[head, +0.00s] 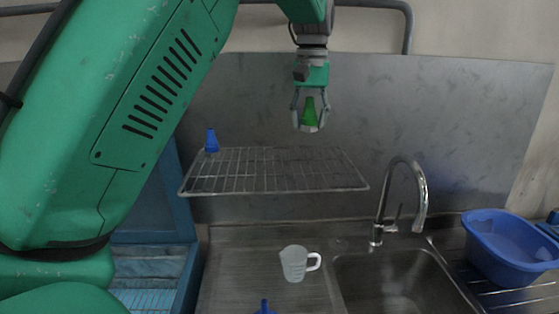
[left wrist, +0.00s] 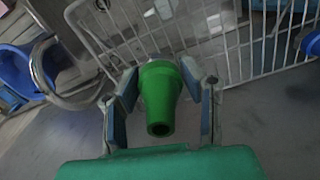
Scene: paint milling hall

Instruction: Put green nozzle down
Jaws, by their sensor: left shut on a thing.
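The green nozzle (head: 309,112) is a small cone, wide end down in the head view. My left gripper (head: 310,122) is shut on it and holds it above the wire rack (head: 262,189), towards the rack's right half. In the left wrist view the nozzle (left wrist: 160,97) sits between the two fingers of the left gripper (left wrist: 160,95), its narrow open end towards the camera. The wire rack (left wrist: 190,40) lies beyond it there. The right gripper is not in view.
A blue nozzle (head: 211,140) stands at the rack's left back corner. Below are a measuring jug (head: 294,264), a sink (head: 395,282) with a tall tap (head: 421,190), a blue basin (head: 508,250) and a blue object (head: 265,308) at the bottom edge. Most of the rack is clear.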

